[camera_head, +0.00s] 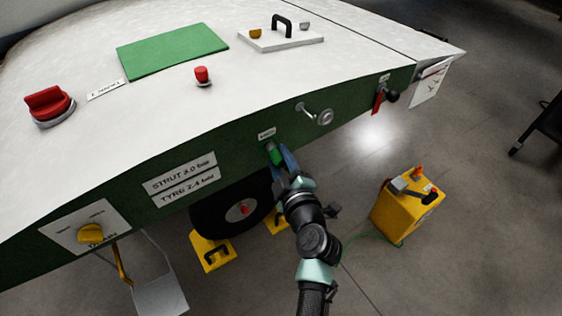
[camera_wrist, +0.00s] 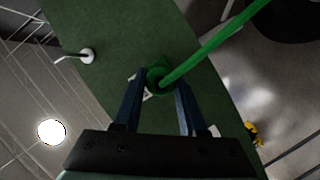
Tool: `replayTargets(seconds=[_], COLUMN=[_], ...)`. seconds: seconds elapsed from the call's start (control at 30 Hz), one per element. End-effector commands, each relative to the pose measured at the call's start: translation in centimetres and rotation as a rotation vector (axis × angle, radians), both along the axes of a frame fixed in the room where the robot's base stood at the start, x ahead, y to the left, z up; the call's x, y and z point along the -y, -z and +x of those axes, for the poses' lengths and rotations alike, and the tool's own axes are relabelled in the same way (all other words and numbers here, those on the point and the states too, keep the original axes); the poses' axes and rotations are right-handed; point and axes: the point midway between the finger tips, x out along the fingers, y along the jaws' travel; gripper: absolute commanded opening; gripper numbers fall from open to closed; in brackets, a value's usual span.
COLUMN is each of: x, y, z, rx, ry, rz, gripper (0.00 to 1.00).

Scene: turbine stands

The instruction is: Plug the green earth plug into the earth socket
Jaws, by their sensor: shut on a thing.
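The green earth plug (camera_head: 273,155) is at the green side panel of the white-topped stand, just below a small white label (camera_head: 266,134). My gripper (camera_head: 279,156) is shut on it, with the blue fingers on either side. In the wrist view the plug (camera_wrist: 159,77) sits between the fingertips of my gripper (camera_wrist: 158,88), and its green cable (camera_wrist: 215,45) runs up to the right. The earth socket is hidden behind the plug and fingers, so I cannot tell whether the plug is seated in it.
A silver handle (camera_head: 320,116) sticks out of the panel to the right, with a red-and-black lever (camera_head: 384,95) beyond. A wheel (camera_head: 238,208) with yellow chocks (camera_head: 212,252) is under the panel. A yellow box (camera_head: 405,210) stands on the floor at right, with a green cable beside it.

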Motion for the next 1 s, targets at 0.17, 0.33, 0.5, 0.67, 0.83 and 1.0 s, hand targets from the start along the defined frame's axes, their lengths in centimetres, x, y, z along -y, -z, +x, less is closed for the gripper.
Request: replayTargets(seconds=[0.17, 0.33, 0.5, 0.67, 0.83, 1.0], x=[-0.67, -0.77, -0.61, -0.45, -0.36, -0.32], y=[-0.79, -0.82, -0.71, -0.54, -0.41, -0.37], z=[0.44, 0.44, 0.39, 0.31, 0.26, 0.23], rx=[0.017, 0.018, 0.015, 0.011, 0.009, 0.008], ry=[-0.008, -0.01, -0.008, -0.005, -0.004, -0.004], rz=[0.001, 0.002, 0.002, 0.001, 0.001, 0.0], gripper=[0.0, 0.0, 0.72, 0.76, 0.86, 0.86])
